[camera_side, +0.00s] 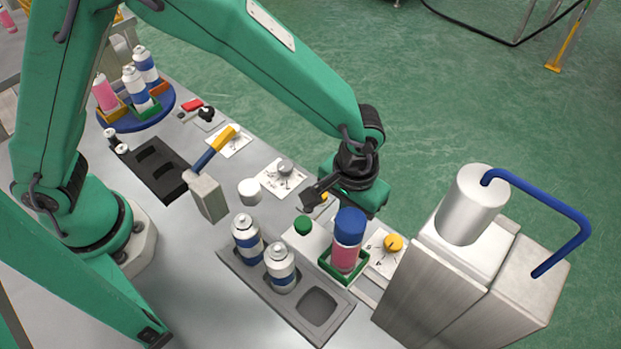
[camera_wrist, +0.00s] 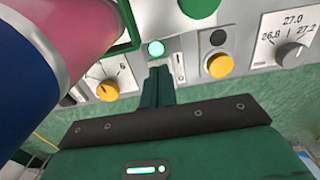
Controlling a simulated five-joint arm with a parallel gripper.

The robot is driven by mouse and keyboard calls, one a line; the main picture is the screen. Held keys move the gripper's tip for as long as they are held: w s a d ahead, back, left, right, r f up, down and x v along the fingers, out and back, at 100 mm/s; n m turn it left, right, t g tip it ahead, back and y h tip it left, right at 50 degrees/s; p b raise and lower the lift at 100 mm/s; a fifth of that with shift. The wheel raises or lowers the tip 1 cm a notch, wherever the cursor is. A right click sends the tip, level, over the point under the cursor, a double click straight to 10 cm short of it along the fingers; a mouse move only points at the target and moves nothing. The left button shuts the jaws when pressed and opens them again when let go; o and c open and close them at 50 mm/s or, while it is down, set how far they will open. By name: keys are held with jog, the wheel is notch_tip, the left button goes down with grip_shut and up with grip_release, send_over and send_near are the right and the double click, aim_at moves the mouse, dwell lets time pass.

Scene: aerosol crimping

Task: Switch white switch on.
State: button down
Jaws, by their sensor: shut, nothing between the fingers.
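My gripper (camera_side: 307,204) is shut and empty, low over the control panels between the green button and the grey dial. In the wrist view its fingertips (camera_wrist: 160,72) point at the panel, just below a lit green round light (camera_wrist: 155,48). Right beside the fingertips is a small white plate with a narrow upright slot (camera_wrist: 180,68); this may be the white switch, but its position is too small to read. Whether the fingertips touch the panel cannot be told. The fingers hide part of the panel.
A blue-capped pink can (camera_side: 347,240) stands in a green holder close by. Yellow knobs (camera_side: 393,242) (camera_wrist: 107,90), a yellow button (camera_wrist: 220,65) and a grey dial (camera_side: 285,168) are near. A grey tray (camera_side: 318,305) holds two cans. A metal press (camera_side: 450,265) stands right.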

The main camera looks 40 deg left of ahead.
jog(key=shift+r, duration=2.3)
jog(key=shift+r, duration=0.15)
notch_tip(320, 180, up, 5)
jog(key=shift+f, duration=0.1)
jog(key=s+a+r+t+h, duration=0.1)
jog(key=a+r, duration=0.4)
jog(key=a, duration=0.4)
jog(key=a+r+t, duration=0.2)
jog(key=a+r, duration=0.3)
jog(key=a, duration=0.4)
jog(key=s+a+r+t+y, duration=0.1)
jog(key=s+a+t, duration=0.1)
jog(key=s+a, duration=0.7)
jog(key=a, duration=0.3)
jog(key=shift+s+a+r+t, duration=0.2)
jog(key=shift+a+r+t, duration=0.1)
jog(key=shift+r, duration=0.1)
